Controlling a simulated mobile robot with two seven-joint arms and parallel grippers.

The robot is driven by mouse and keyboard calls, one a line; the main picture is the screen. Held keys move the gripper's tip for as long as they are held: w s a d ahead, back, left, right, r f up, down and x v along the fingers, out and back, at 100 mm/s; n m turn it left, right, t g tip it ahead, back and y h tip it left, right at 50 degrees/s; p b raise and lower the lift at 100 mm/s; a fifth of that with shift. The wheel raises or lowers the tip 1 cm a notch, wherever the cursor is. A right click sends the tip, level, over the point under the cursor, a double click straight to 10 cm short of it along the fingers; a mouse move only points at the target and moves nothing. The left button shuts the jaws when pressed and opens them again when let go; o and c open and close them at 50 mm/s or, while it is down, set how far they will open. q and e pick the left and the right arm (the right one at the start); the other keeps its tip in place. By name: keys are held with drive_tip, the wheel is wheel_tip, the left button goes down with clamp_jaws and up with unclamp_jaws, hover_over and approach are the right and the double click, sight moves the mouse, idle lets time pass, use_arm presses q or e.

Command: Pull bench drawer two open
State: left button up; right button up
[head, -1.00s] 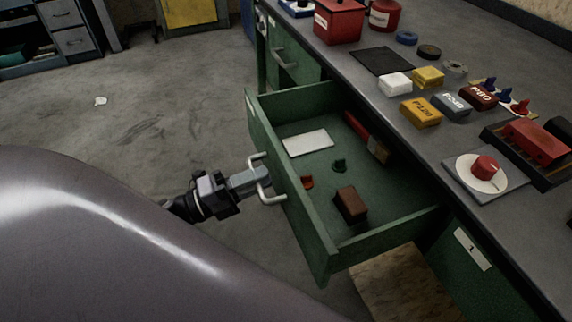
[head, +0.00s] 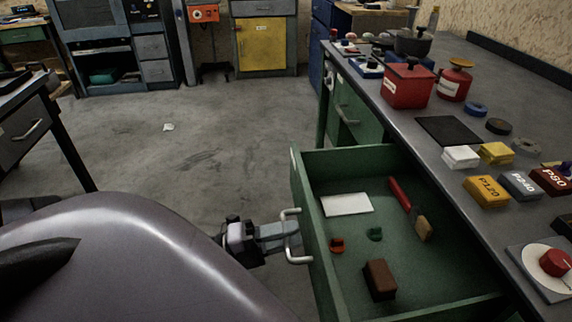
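A green bench drawer (head: 313,240) stands pulled well out from under the dark bench top, its inside in plain view. No number can be read on its front from here. Its pale bar handle (head: 291,213) is on the outer face. My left gripper (head: 288,236) is at this handle, its fingers closed around the middle of the bar. The fingertips are partly hidden by the bar. In the drawer lie a white card (head: 346,204), a red-handled brush (head: 400,195), a brown block (head: 380,280) and small red and green pieces. My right gripper is out of view.
The bench top (head: 400,110) carries a red tin (head: 408,88), several labelled blocks and a red knob on a white dial (head: 555,264). Another green drawer (head: 355,122) is shut farther back. The concrete floor (head: 220,130) left of the drawer is mostly clear.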

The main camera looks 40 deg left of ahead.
use_arm(q)
drive_tip(key=v, duration=0.7)
drive_tip(key=shift+s+a, duration=0.1)
idle(0.6)
